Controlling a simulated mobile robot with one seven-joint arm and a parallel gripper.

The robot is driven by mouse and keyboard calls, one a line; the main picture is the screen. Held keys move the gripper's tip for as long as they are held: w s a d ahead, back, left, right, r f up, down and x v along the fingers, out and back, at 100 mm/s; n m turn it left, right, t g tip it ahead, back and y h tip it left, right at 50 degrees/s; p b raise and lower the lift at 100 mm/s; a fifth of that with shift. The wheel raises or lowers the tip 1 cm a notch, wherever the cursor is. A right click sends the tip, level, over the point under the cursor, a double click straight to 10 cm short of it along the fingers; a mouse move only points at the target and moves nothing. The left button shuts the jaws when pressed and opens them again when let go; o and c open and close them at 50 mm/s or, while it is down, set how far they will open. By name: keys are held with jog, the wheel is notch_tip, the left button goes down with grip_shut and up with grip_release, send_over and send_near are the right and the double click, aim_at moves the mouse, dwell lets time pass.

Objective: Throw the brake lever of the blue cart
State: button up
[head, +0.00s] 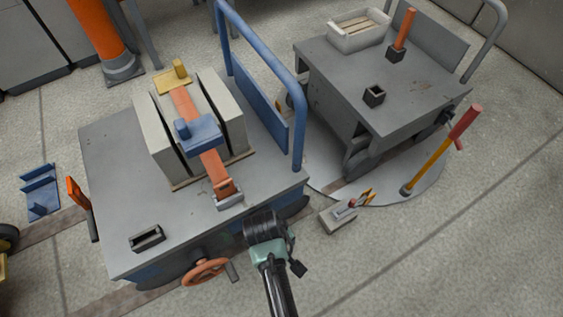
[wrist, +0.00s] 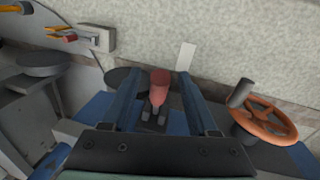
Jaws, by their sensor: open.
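The blue cart (head: 110,200) has a grey top and a blue push rail, and stands at the left of the head view. Its blue side shows low in the wrist view (wrist: 95,107). A short lever with a red grip (wrist: 160,78) sits on a dark bracket at the cart's side. My gripper (wrist: 162,80) is open, with one finger on each side of the red grip. There seems to be a gap on both sides. In the head view my gripper (head: 268,228) is at the cart's near right edge, and the lever is hidden behind it.
An orange handwheel (head: 205,271) juts from the cart's near side, close to my gripper. A grey floor box (head: 338,218) with small levers lies to the right. A grey cart (head: 420,90) stands behind it, with a red-gripped yellow lever (head: 436,155) beside it. Near right floor is clear.

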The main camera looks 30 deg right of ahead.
jog(key=shift+d+f, duration=0.1)
jog(key=shift+f, duration=0.3)
jog(key=shift+c, duration=0.2)
grip_shut()
dwell(1.0)
